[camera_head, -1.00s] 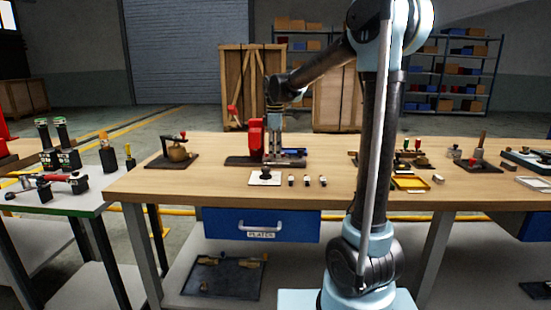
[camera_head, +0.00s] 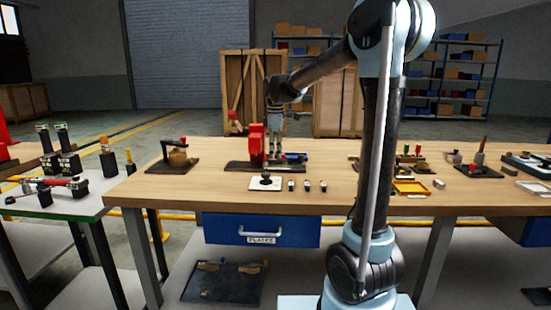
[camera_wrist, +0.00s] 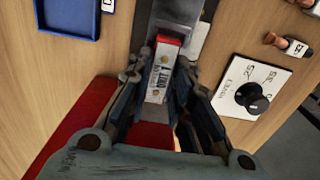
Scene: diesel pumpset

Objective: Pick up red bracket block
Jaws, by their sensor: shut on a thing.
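The red bracket block (camera_wrist: 158,84), small and red with a white label on its face, sits between my fingers in the wrist view. My gripper (camera_wrist: 163,68) is shut on it, one finger against each side. In the head view my gripper (camera_head: 276,150) points down over the dark base plate, just right of a tall red fixture (camera_head: 256,143). The block is too small to tell apart there. I cannot tell whether its underside touches the plate.
The red fixture stands close beside my gripper. A white dial plate (camera_head: 267,183) with a black knob lies in front, and it shows in the wrist view (camera_wrist: 254,90). Several small labelled pieces (camera_head: 307,186) stand right of it. A blue tray (camera_wrist: 68,14) is near.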

